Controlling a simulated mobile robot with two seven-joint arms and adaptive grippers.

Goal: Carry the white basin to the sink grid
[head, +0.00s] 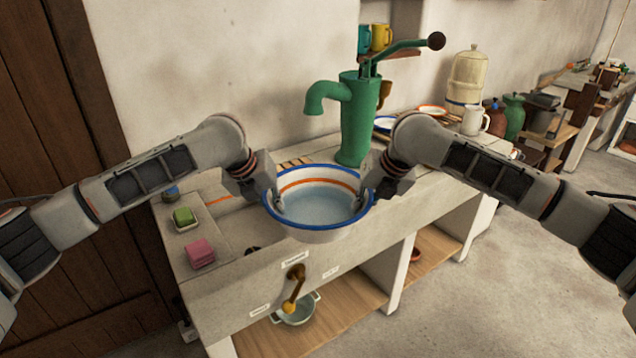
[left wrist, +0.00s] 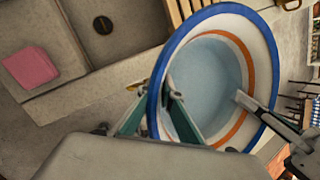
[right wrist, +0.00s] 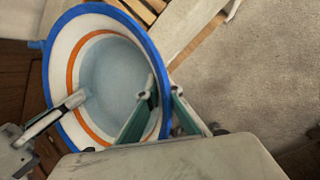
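The white basin (head: 318,232) has a blue rim and an orange band inside, with pale bluish water in it. It is held nearly level above the front part of the counter. My left gripper (head: 275,202) is shut on its left rim, one finger inside and one outside, as the left wrist view (left wrist: 156,100) shows. My right gripper (head: 368,197) is shut on the right rim the same way, also seen in the right wrist view (right wrist: 162,98). The wooden slats of the sink grid (head: 294,162) show behind the basin, partly hidden by it.
A green hand pump (head: 356,120) stands behind the basin, its spout over the slats. A pink sponge (head: 200,252) and a green block (head: 184,216) lie at the counter's left. Plates, a white mug (head: 474,120) and jugs stand to the right. A tap (head: 293,290) juts from the counter front.

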